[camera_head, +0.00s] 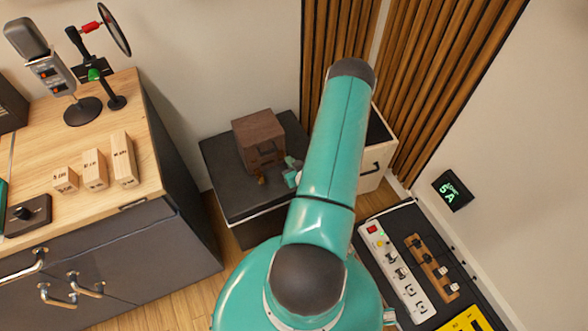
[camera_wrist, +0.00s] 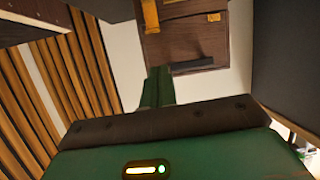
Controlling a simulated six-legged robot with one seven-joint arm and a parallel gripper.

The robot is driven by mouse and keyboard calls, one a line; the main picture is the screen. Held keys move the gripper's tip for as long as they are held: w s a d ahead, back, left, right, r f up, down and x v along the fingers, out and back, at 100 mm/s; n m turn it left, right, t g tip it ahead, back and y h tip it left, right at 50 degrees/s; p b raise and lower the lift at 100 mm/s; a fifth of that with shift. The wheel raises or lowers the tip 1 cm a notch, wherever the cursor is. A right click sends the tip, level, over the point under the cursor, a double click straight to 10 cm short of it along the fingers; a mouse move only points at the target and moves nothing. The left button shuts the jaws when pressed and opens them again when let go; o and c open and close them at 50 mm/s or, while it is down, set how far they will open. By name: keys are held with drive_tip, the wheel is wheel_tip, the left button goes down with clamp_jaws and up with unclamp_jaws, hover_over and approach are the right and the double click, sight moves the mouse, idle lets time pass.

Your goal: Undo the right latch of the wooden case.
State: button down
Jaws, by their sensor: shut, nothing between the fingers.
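The wooden case (camera_head: 257,126) is a small dark brown box on a black-topped cabinet. Its front shows in the wrist view (camera_wrist: 184,44), cut off by the top edge. There it bears a black handle (camera_wrist: 192,65), a long brass latch piece (camera_wrist: 151,15) at picture left and a smaller brass piece (camera_wrist: 214,17) at picture right. Whether each latch is fastened I cannot tell. My gripper (camera_head: 291,171) is close to the front of the case, at its lower right in the head view. In the wrist view its green fingers (camera_wrist: 158,78) are together, empty, and appear below the handle.
The black-topped cabinet (camera_head: 221,186) stands between the wooden desk (camera_head: 60,212) on the left and a light box (camera_head: 376,160) at right. A power strip (camera_head: 400,273) lies at lower right. Slatted wood panels (camera_head: 425,80) rise behind.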

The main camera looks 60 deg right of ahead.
drive_tip(key=w+d+f+m, duration=0.1)
drive_tip(key=w+d+f, duration=0.2)
drive_tip(key=w+f, duration=0.1)
drive_tip(key=shift+w+h, duration=0.25)
drive_tip(key=shift+h, duration=0.15)
idle(0.6)
drive_tip(key=shift+f, duration=0.1)
drive_tip(key=shift+f, duration=0.15)
